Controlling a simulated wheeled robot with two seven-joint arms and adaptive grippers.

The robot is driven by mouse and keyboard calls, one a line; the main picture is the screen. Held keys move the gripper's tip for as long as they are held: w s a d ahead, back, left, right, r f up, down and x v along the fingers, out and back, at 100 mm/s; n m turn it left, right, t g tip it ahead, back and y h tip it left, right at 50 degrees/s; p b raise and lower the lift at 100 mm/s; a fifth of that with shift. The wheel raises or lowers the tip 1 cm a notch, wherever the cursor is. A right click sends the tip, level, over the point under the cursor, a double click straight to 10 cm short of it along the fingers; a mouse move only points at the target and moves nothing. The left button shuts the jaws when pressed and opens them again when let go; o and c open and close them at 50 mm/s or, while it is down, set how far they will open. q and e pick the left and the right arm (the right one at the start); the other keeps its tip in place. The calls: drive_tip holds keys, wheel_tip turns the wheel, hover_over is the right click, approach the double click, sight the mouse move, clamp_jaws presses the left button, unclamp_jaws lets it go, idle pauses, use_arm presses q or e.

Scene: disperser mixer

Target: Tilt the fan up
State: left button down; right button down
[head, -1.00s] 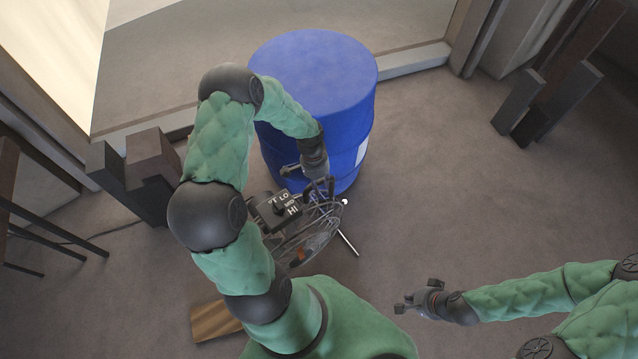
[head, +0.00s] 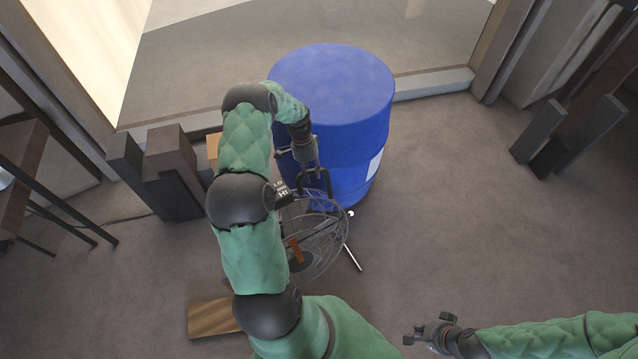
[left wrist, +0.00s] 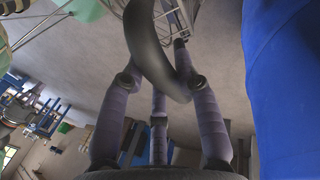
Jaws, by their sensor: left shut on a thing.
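The fan is a round wire cage (head: 325,245) with an orange mark inside. It stands on thin metal legs in front of the blue drum. Its cage face is tilted upward. A dark control box (head: 283,192) marked LO and HI sits at its upper left, partly hidden by my left arm. My left gripper (head: 311,168) is shut on the fan's black curved handle (head: 318,182). In the left wrist view the handle (left wrist: 152,55) passes between my fingers (left wrist: 160,105). My right gripper (head: 425,333) is empty at the lower right, its fingers apart.
The blue drum (head: 335,100) stands close behind the fan. A wooden board (head: 213,317) lies on the floor at the lower left. Dark blocks (head: 170,175) stand at the left and others (head: 565,140) at the far right. The carpet (head: 470,190) right of the drum is clear.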

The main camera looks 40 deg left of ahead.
use_arm(q)
drive_tip(key=w+a+f+b, duration=0.2)
drive_tip(key=a+b, duration=0.1)
drive_tip(key=a, duration=0.3)
drive_tip(key=shift+a+f+m, duration=0.2)
drive_tip(key=shift+f+m, duration=0.1)
drive_tip(key=shift+m, duration=0.1)
drive_tip(key=c, duration=0.9)
unclamp_jaws()
drive_tip(key=s+v, duration=0.1)
drive_tip(key=v, duration=1.1)
drive_tip(key=shift+w, duration=0.4)
drive_tip(key=shift+f, duration=0.1)
